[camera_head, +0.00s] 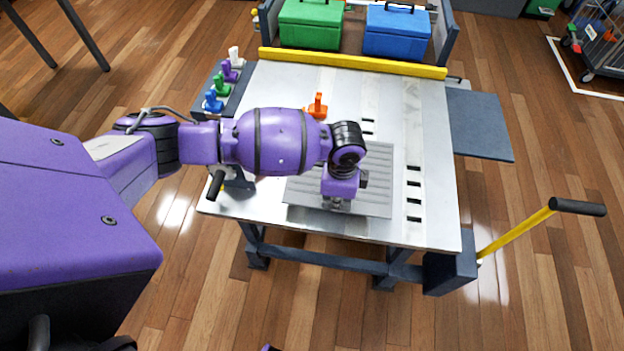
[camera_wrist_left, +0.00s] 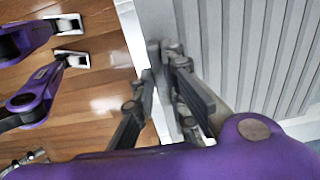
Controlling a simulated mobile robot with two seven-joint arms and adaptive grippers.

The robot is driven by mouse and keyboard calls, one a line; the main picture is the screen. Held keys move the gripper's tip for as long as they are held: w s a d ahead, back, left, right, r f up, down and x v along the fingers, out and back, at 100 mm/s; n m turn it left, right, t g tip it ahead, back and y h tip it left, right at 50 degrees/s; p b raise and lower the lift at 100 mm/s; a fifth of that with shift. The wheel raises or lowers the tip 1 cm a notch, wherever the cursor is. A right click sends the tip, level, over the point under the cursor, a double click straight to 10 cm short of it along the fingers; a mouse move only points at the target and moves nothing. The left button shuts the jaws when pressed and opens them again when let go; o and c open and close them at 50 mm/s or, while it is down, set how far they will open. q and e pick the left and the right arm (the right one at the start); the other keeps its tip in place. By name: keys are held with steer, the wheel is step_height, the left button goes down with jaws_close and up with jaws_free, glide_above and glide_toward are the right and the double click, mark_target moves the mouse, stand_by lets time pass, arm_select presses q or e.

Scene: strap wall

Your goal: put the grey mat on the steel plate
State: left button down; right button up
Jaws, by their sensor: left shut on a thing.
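The grey ribbed mat (camera_head: 377,178) is over the front middle of the steel plate (camera_head: 275,88), roughly square to it. My left gripper (camera_head: 337,205) is at the mat's front edge, pointing down. In the left wrist view, the fingers (camera_wrist_left: 168,52) are shut on the edge of the mat (camera_wrist_left: 262,45), whose ribs run away from them. My arm hides the mat's back left part. I cannot tell whether the mat lies flat on the plate or is just above it. My right gripper is not in view.
A yellow bar (camera_head: 350,62) edges the back, before green (camera_head: 311,24) and blue (camera_head: 396,32) boxes. An orange clamp-like piece (camera_head: 318,106) stands behind the mat. Small coloured pieces stand in a dark rack (camera_head: 233,94) at left. Dark slots (camera_head: 414,201) lie right of the mat.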

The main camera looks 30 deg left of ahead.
mark_target(328, 208)
arm_select(q)
steer(key=shift+s+a+f, duration=0.1)
steer(key=shift+a+f, duration=0.15)
steer(key=shift+f, duration=0.15)
steer(key=f, duration=0.3)
steer(key=s+a+f, duration=0.1)
steer(key=shift+f+b, duration=0.3)
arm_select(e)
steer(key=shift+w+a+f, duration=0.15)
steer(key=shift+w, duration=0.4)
arm_select(q)
steer(key=shift+f, duration=0.1)
steer(key=c, duration=1.8)
jaws_free()
steer(key=shift+o, duration=0.2)
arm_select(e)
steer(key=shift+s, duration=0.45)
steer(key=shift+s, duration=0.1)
